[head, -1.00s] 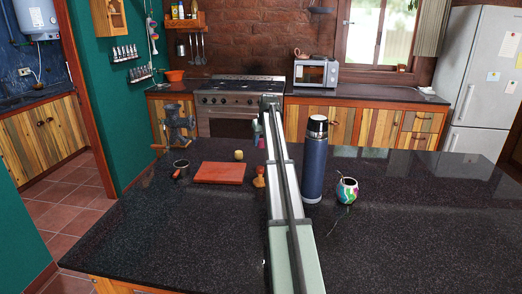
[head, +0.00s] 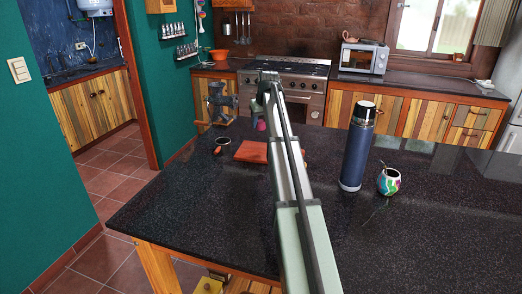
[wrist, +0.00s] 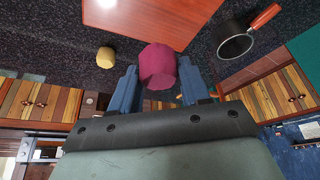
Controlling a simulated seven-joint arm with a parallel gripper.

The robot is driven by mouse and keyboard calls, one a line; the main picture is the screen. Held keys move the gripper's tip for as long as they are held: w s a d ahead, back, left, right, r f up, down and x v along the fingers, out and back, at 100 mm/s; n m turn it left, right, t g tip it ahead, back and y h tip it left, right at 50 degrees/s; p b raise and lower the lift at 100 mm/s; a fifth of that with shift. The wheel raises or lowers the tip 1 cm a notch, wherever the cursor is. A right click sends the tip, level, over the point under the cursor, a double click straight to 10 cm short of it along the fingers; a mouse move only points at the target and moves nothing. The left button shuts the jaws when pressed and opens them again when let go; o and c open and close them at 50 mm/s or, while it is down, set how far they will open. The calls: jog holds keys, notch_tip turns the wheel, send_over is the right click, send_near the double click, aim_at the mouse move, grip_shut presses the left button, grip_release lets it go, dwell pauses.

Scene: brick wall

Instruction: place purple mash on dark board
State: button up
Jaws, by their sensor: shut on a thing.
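The purple mash (wrist: 158,68) is a short magenta, faceted lump between the two blue fingers of my gripper (wrist: 158,84) in the wrist view. My gripper is shut on it. A bit of the mash (head: 261,125) shows beyond my arm in the head view. The only board I see is a reddish-brown one (head: 252,152) on the dark counter, partly behind my arm. In the wrist view the board (wrist: 150,14) is at the top edge, and the mash overlaps its near edge in the picture. I cannot tell the height between them.
A small dark pot (wrist: 233,42) with a wooden handle and a yellowish lump (wrist: 105,57) are near the board. A metal grinder (head: 220,102) stands at the counter's far left. A tall blue flask (head: 358,148) and a colourful cup (head: 389,182) stand right of my arm.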

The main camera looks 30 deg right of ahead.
aim_at(264, 129)
jog(key=shift+f, duration=5)
jog(key=shift+f, duration=0.1)
jog(key=o, duration=0.8)
jog(key=v, duration=1.2)
